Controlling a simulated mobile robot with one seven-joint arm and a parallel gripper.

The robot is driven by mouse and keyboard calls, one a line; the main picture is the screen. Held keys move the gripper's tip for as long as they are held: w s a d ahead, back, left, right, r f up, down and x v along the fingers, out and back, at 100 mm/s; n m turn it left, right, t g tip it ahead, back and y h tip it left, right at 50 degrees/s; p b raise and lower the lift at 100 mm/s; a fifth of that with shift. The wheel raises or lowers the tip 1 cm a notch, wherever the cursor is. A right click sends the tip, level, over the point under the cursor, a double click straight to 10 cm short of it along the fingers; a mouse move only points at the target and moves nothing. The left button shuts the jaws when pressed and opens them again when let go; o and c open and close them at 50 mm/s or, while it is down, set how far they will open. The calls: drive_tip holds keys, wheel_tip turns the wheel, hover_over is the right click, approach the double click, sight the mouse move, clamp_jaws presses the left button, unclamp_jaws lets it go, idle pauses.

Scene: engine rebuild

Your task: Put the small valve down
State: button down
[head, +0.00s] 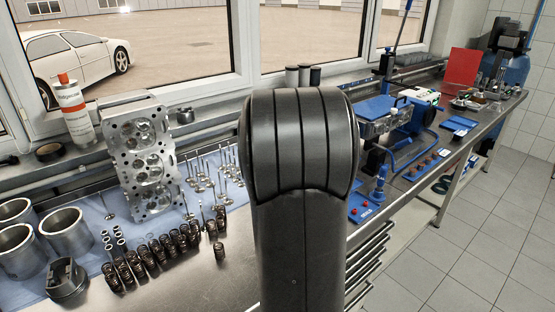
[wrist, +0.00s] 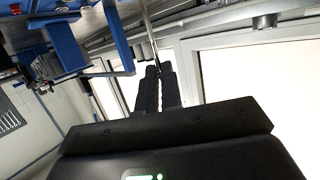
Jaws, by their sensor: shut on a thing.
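My gripper (wrist: 158,72) shows in the wrist view with its two dark fingers shut on the small valve (wrist: 151,32). Only a thin, shiny metal stem shows, running up from between the fingertips to the top edge of the picture. The valve's head is not clearly visible. In the head view my arm's dark link fills the middle and hides the gripper and the held valve. Several other valves (head: 201,184) stand on the blue mat (head: 92,213) beside the cylinder head (head: 143,160).
Several valve springs (head: 157,252) stand in a row at the front of the mat, with metal cylinders (head: 66,234) at left. Blue fixtures (head: 374,185) stand on the bench to the right; blue metal parts (wrist: 72,45) are close to the gripper in the wrist view. Windows line the back.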

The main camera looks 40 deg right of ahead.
drive_tip(key=shift+f, duration=0.15)
drive_tip(key=c, duration=1.6)
unclamp_jaws()
